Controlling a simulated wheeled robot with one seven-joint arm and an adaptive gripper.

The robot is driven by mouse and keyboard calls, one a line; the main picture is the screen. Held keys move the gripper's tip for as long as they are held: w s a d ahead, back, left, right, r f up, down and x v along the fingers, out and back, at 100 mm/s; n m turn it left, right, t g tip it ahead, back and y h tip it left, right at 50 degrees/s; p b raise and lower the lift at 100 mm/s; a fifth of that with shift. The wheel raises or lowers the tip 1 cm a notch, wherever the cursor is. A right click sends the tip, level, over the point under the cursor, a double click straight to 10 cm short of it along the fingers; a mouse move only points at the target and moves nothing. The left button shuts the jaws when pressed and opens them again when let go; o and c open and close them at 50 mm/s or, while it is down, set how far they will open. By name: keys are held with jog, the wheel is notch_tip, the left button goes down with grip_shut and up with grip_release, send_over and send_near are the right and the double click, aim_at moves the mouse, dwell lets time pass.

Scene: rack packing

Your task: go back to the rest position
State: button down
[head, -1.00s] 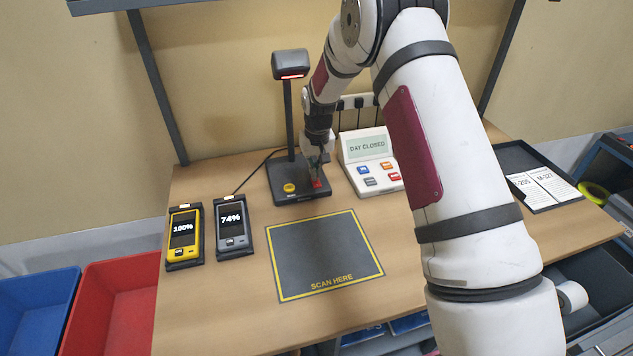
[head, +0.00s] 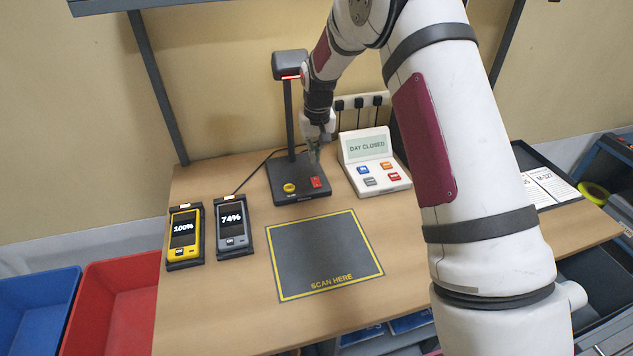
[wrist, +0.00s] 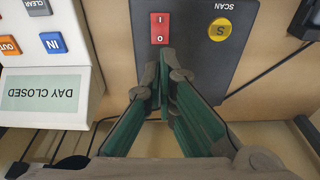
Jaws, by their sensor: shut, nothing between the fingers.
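My gripper (head: 314,160) is shut and empty. It hangs above the back part of the scanner stand's black base (head: 284,192), just behind the red switch (head: 316,182). In the wrist view its green fingers (wrist: 164,84) meet close to the red switch (wrist: 160,28), with a visible gap in the head view. The yellow scan button (head: 289,188) sits left of the switch. The scanner head (head: 290,64) on its post shows a red light.
A keypad box (head: 372,150) reading "DAY CLOSED" stands right of the base. Two handhelds, yellow (head: 184,236) and grey (head: 234,227), sit in cradles at left. The scan mat (head: 324,255) is bare. A shelf post (head: 158,85) rises behind.

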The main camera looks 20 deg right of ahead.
jog(key=s+r+t, duration=0.1)
jog(key=s+r, duration=0.8)
jog(key=r, duration=0.2)
jog(key=s+r+t, duration=0.1)
jog(key=s+r, duration=0.7)
jog(key=r, duration=0.4)
jog(key=s+r+t, duration=0.1)
jog(key=s+r, duration=0.1)
jog(key=s, duration=2.1)
jog(key=shift+s+r+t, duration=0.3)
jog(key=shift+t, duration=0.1)
